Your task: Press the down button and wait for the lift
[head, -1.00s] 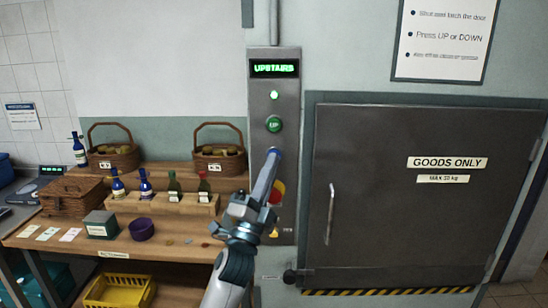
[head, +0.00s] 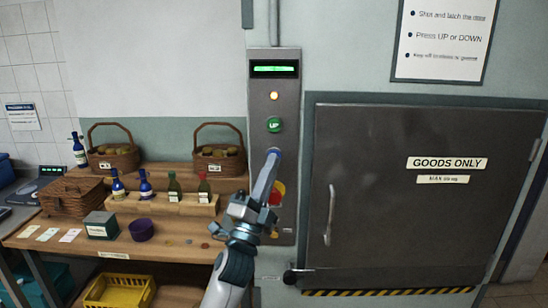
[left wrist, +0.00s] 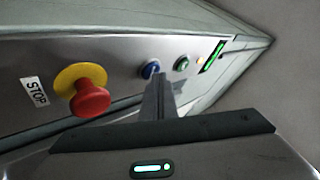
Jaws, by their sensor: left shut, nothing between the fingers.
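The steel lift panel (head: 261,210) stands upright beside the hatch. It has a green display (head: 274,68) with unreadable text, an amber lit lamp (head: 274,96) and a green UP button (head: 274,125). Below is the blue down button (left wrist: 149,69), largely covered by my fingertips in the head view. My left gripper (head: 270,163) is shut and empty, its tips at the blue button; it also shows in the left wrist view (left wrist: 160,88). Whether they touch is hard to tell. The grey goods lift door (head: 400,220) is closed. My right gripper is out of view.
A red stop knob (left wrist: 90,97) on a yellow collar sits close to my left gripper. A wooden bench (head: 180,246) with baskets, bottles and a yellow crate (head: 119,292) stands to the left. A notice (head: 443,40) hangs above the door.

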